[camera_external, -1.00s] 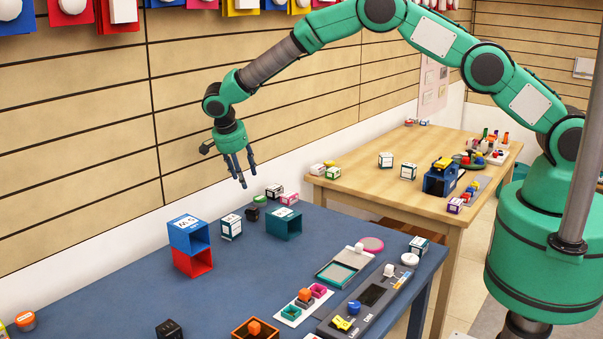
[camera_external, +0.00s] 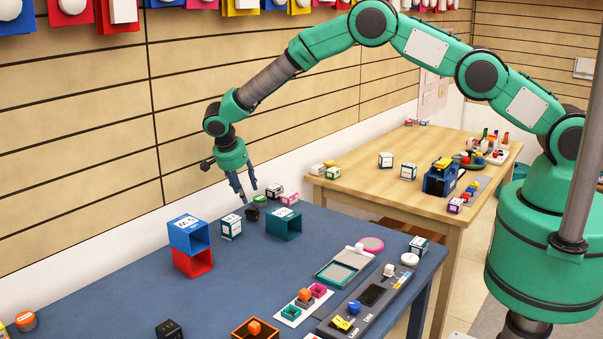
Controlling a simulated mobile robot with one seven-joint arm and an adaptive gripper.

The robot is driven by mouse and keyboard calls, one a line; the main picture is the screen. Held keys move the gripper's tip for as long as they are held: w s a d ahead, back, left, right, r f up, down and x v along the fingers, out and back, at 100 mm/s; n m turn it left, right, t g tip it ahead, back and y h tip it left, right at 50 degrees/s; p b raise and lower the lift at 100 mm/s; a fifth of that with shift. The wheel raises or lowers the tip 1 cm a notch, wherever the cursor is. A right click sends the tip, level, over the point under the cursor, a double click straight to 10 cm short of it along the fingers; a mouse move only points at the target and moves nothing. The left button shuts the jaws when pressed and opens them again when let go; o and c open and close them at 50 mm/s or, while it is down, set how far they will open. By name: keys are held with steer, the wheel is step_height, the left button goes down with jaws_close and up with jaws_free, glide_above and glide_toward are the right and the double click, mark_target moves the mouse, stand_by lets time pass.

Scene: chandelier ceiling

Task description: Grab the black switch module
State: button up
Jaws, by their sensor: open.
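My gripper (camera_external: 249,197) is open and empty, pointing down above the back edge of the blue table. A small black module (camera_external: 252,214) lies on the table just below my fingertips. It looks like a switch module, but it is too small to make out in detail. The fingertips appear a little above it; I cannot tell the exact gap. Another black block (camera_external: 169,329), with small markings on top, sits at the front edge of the picture.
A white-and-dark cube (camera_external: 231,227) and a teal open box (camera_external: 284,224) stand close on either side. A blue box (camera_external: 188,233) sits stacked on a red one (camera_external: 193,263). The slatted wall is close behind.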

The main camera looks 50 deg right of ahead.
mark_target(252, 209)
steer(key=shift+x, duration=2.55)
steer(key=shift+x, duration=2.6)
steer(key=shift+w, duration=0.1)
